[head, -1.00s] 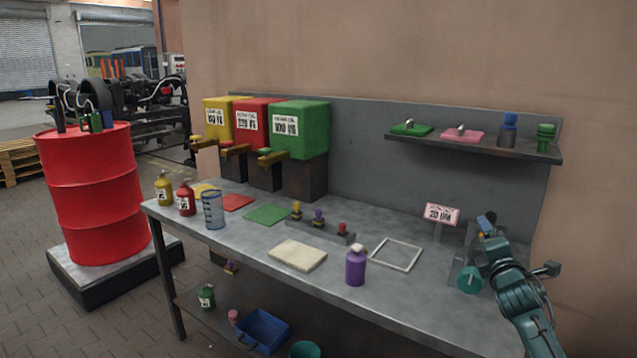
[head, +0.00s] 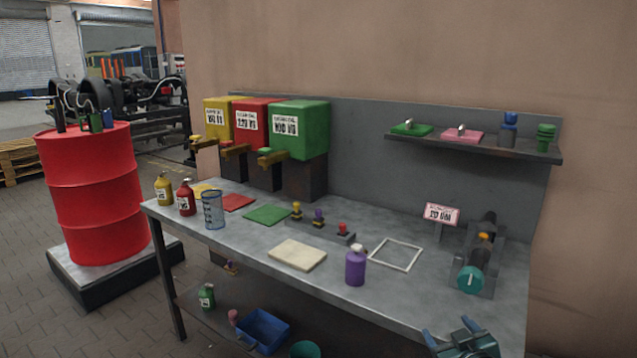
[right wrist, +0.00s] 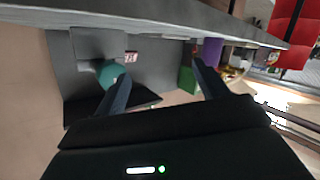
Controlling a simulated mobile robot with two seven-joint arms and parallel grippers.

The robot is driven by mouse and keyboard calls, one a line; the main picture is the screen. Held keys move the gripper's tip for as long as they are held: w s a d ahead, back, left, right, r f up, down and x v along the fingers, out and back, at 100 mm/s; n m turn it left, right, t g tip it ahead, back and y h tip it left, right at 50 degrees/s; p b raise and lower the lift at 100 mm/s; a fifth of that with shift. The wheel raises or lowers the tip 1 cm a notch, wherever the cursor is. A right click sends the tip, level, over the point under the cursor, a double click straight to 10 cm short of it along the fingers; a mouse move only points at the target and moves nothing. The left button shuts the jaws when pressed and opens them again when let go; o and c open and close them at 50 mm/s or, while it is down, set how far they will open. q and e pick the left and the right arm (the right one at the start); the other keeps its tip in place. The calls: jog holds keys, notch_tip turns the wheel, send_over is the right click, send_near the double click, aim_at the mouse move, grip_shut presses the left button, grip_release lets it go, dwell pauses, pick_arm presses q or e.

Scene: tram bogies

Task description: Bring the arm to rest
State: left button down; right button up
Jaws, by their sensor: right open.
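My right gripper (head: 449,333) is at the bottom right of the head view, in front of the workbench's front edge, with its fingers apart and nothing between them. In the right wrist view its two dark fingers (right wrist: 161,78) stand wide apart with an empty gap. That view is tilted over, with the bench edge across the top. My left gripper does not show. On the right end of the bench (head: 340,290) stands a grey fixture (head: 487,287) with a teal knob (head: 470,279) and a dark cylindrical part with an orange band (head: 483,243). The gripper is apart from it.
A wall shelf (head: 470,149) holds small items. A red drum (head: 95,195) stands left. A blue bin (head: 263,331) is below the bench.

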jog(key=s+a+f+g+y, duration=0.1)
jog(key=s+a+f, duration=0.3)
jog(key=s, duration=0.6)
jog(key=s+a+f+g+y, duration=0.1)
jog(key=s+a+f, duration=0.3)
jog(key=s, duration=0.5)
jog(key=s+a+f+g+y, duration=0.1)
jog(key=s+a, duration=0.4)
jog(key=s, duration=0.5)
notch_tip(320, 180, down, 3)
jog(key=shift+s+r+m+g, duration=0.1)
jog(key=shift+s+m+g, duration=0.3)
jog(key=shift+g, duration=0.3)
